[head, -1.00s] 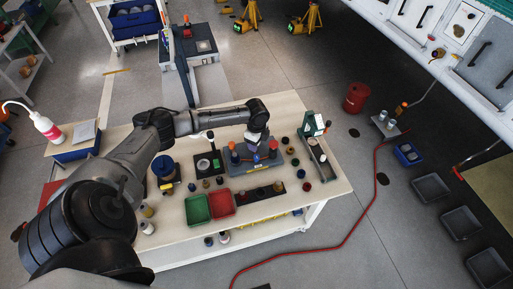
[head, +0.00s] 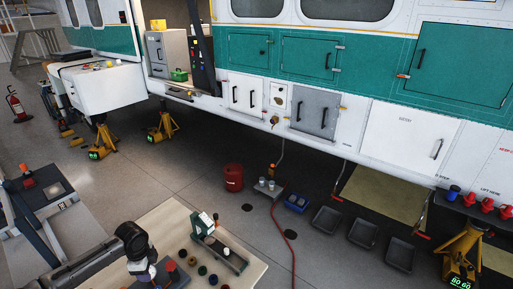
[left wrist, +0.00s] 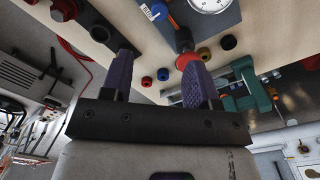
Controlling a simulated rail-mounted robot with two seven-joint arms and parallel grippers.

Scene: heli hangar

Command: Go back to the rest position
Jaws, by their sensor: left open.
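My left gripper (head: 145,272) is at the bottom left of the head view, above the workbench (head: 175,225) and beside a red-topped post (head: 172,270). In the left wrist view my left gripper (left wrist: 160,75) has its two dark purple fingers apart, with nothing held between them. A red knob (left wrist: 187,60) appears close by the right finger; I cannot tell whether they touch. My right gripper is in neither view.
Small coloured caps (head: 202,270) and a green fixture (head: 205,222) stand on the bench near my left gripper.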

